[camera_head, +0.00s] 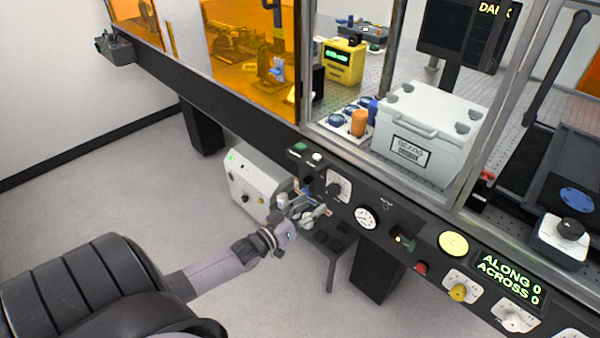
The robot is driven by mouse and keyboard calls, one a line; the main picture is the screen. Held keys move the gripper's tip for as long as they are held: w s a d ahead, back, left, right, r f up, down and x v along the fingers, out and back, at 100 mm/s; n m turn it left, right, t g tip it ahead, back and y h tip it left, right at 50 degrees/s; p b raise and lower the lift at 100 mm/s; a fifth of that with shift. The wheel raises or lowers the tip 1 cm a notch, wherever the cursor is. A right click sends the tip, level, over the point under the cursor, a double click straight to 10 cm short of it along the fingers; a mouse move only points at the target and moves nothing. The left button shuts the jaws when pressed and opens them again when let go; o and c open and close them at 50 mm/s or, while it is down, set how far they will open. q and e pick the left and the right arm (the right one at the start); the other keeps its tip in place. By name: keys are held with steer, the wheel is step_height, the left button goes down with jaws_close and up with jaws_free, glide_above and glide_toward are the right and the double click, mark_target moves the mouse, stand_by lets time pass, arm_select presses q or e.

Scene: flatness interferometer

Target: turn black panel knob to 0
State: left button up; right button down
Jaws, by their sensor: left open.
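A black knob (335,188) sits on a pale dial plate on the dark front panel (410,222) of the bench. Its pointer and scale marks are too small to read. My left gripper (322,204) is open, just left of and below this knob, with its fingers towards the panel. I cannot tell whether a fingertip touches the knob. My right gripper is not in view.
A round gauge (366,217), a red button (421,267), a yellow knob (458,292) and a display (510,279) reading "ALONG 0 ACROSS 0" lie along the panel. A white box (257,187) stands below. Open floor lies left.

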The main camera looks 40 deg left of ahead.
arm_select(q)
steer(key=shift+s+a, duration=0.2)
steer(key=shift+s, duration=1.7)
steer(key=s+d+f+m+g+y, duration=0.15)
steer(key=s+f+g, duration=0.4)
steer(key=f, duration=0.85)
steer(key=s+d+f+g+y, duration=0.1)
steer(key=s+d+f+g, duration=0.15)
steer(key=s+f, duration=0.95)
steer(key=s+d+f+m+g, duration=0.2)
steer(key=s+d+f+g, duration=0.2)
steer(key=s+f, duration=0.4)
steer(key=s+d+f+m+g, duration=0.2)
steer(key=s+d+f+g, duration=0.3)
steer(key=s, duration=1)
step_height(320, 180, down, 4)
steer(key=shift+s+d+f+h, duration=0.25)
steer(key=shift+d+h, duration=0.1)
steer(key=shift+d, duration=0.9)
